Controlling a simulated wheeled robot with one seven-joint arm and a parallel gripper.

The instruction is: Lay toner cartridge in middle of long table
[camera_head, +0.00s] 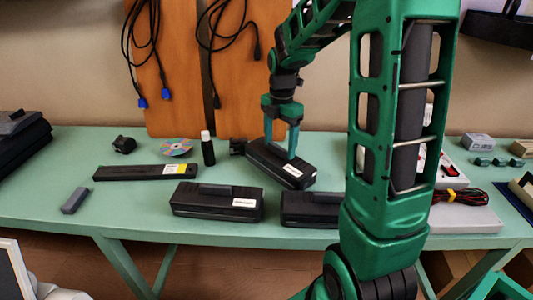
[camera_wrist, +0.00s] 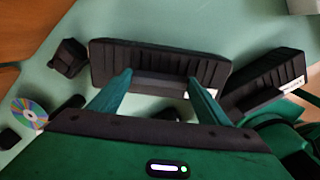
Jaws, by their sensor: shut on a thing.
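My gripper (camera_head: 280,151) points down at the back middle of the long green table (camera_head: 130,215). It is shut on a black toner cartridge (camera_head: 302,178) with a white label, gripping the raised ridge on its top. The cartridge lies flat and slanted, at or just above the tabletop; I cannot tell whether it touches. In the wrist view my fingers (camera_wrist: 160,82) straddle the ridge of the cartridge (camera_wrist: 150,54). Two similar black cartridges lie nearer the front edge: one at left (camera_head: 216,203), one (camera_head: 308,209) partly hidden by my arm.
A long black box (camera_head: 140,173), a grey block (camera_head: 74,200), a disc (camera_head: 176,147), a dark bottle (camera_head: 208,150) and a small black device (camera_head: 124,144) stand left. A red-black cable bundle (camera_head: 460,196) lies right. Bare table shows at front left.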

